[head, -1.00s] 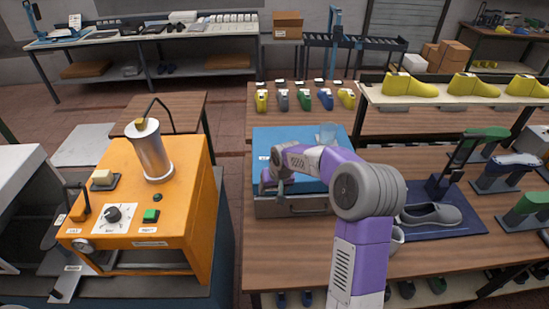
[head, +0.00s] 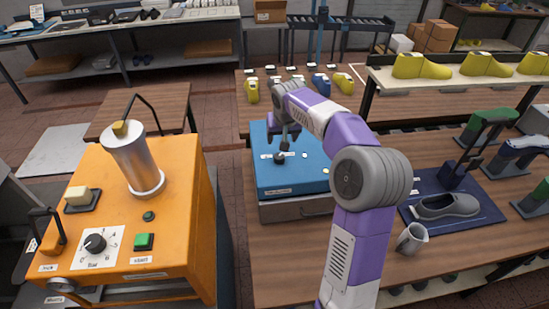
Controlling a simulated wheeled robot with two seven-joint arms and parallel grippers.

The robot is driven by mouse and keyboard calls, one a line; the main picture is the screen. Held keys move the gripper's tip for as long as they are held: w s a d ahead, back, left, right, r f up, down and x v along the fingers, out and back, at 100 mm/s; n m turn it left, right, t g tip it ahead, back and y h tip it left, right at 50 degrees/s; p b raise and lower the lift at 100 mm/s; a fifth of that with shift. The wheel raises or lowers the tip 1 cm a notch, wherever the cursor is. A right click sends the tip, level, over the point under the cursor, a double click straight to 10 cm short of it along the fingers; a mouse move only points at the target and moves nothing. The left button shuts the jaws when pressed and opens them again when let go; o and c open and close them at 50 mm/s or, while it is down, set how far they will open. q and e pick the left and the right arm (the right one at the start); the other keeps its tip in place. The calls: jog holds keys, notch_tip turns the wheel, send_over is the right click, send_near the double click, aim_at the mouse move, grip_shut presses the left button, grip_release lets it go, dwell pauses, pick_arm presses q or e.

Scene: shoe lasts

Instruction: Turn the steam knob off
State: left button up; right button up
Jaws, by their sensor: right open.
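A small black knob (head: 280,157) stands on top of the blue box (head: 290,183), towards its back left. Its label is too small to read. A larger black dial knob (head: 95,243) with a numbered white plate marked Bar sits on the orange machine (head: 182,228) at left. I cannot tell from the lettering which is the steam knob. My right gripper (head: 283,138) is open and points down just above the small knob on the blue box. The knob is partly covered, and I cannot tell whether the fingers touch it. My left gripper is not in view.
A metal cup (head: 411,238) stands on the wooden table right of the blue box. A grey shoe (head: 446,205) lies on a dark blue mat (head: 475,217). A metal cylinder (head: 134,160) stands on the orange machine. A gap of floor separates machine and table.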

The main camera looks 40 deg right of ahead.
jog(key=b, duration=0.4)
send_near(279, 157)
jog(key=f, duration=0.1)
jog(key=shift+w+d+f, duration=0.25)
jog(key=shift+d+f, duration=0.05)
jog(key=shift+f, duration=0.35)
jog(key=x, duration=0.6)
jog(key=shift+w+f, duration=0.1)
jog(key=shift+w, duration=0.05)
jog(key=c, duration=1.1)
jog(key=shift+o, duration=0.2)
